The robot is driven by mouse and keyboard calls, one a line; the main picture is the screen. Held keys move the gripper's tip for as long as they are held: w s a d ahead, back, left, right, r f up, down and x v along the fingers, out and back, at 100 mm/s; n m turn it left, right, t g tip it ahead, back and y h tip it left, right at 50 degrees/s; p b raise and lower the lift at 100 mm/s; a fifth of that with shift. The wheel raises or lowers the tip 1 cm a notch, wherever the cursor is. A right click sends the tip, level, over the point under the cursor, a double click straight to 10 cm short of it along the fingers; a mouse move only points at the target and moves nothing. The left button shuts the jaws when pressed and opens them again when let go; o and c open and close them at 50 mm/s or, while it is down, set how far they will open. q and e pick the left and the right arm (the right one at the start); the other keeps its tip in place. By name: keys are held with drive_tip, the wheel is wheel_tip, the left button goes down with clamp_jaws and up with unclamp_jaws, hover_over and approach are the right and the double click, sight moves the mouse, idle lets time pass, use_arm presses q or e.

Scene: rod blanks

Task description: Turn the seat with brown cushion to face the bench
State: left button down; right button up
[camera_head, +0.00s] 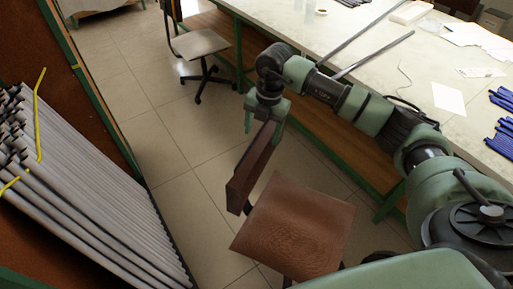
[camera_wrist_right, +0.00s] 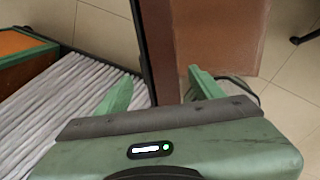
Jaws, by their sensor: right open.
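The seat with brown cushion (camera_head: 300,236) stands at the lower middle of the head view. Its upright brown backrest (camera_head: 250,172) rises at the cushion's upper-left side. My right gripper (camera_head: 264,122) is at the top end of the backrest. In the right wrist view the gripper (camera_wrist_right: 160,78) is open, with the dark backrest edge (camera_wrist_right: 158,45) between its fingers, and the brown cushion (camera_wrist_right: 225,35) shows beyond. Whether a finger touches the backrest is unclear. The bench (camera_head: 300,28) has a pale top and green legs, and runs along the right. My left gripper is out of view.
A second seat with a pale cushion (camera_head: 200,43) stands farther back beside the bench. A rack with grey rods (camera_head: 95,215) fills the left side. Blue rods (camera_head: 500,140) and papers lie on the bench.

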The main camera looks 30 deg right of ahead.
drive_tip(key=shift+w+d+f, duration=0.35)
drive_tip(key=shift+w+f, duration=0.05)
drive_tip(key=shift+f, duration=0.1)
drive_tip(key=shift+d+f, duration=0.1)
drive_tip(key=shift+f, duration=0.05)
drive_tip(key=shift+f+h, duration=0.3)
drive_tip(key=shift+f, duration=0.05)
drive_tip(key=f, duration=0.2)
drive_tip(key=f+p, duration=0.1)
drive_tip(key=f, duration=0.2)
drive_tip(key=shift+a, duration=0.2)
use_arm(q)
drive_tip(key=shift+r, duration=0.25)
use_arm(e)
drive_tip(key=shift+f, duration=0.6)
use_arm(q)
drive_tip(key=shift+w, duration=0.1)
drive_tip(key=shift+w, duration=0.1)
use_arm(e)
clamp_jaws()
